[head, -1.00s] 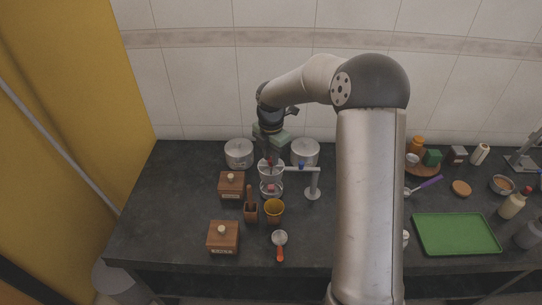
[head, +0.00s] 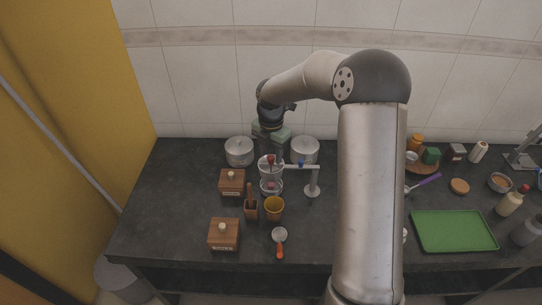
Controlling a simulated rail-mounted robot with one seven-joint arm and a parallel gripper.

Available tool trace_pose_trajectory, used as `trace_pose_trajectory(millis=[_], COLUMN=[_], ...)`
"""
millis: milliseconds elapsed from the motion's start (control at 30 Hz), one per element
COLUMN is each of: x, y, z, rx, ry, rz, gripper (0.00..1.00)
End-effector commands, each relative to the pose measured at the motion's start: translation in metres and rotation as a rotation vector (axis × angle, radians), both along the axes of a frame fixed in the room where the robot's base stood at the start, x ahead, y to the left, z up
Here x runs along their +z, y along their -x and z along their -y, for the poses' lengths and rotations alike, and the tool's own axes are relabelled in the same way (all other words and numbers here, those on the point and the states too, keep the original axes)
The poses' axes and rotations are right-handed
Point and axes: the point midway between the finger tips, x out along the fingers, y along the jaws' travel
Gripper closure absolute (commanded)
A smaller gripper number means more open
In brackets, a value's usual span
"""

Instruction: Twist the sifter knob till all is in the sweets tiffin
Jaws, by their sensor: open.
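The sifter (head: 270,170) is a pale cup held on a stand (head: 313,180) by a side arm, with a red knob (head: 270,158) at its top. Below it sits a small round clear or steel vessel (head: 271,187), perhaps the sweets tiffin; its contents are too small to tell. My gripper (head: 269,152) points down just above and behind the sifter, open, near the red knob. I cannot tell whether its fingers touch the knob.
Two lidded steel canisters (head: 239,151) (head: 305,150) stand behind. A green tray (head: 453,231) is at right. The front left counter is clear.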

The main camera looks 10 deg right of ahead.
Motion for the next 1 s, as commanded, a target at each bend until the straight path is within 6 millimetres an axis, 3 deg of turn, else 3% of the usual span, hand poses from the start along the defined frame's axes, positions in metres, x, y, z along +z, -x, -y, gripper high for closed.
trace_pose_trajectory(millis=[600, 1000], x=[0.053, 0.055], y=[0.000, 0.000], z=[0.000, 0.000], rx=[0.000, 0.000], ry=[0.000, 0.000], rz=[0.001, 0.000], gripper=[0.56, 0.56])
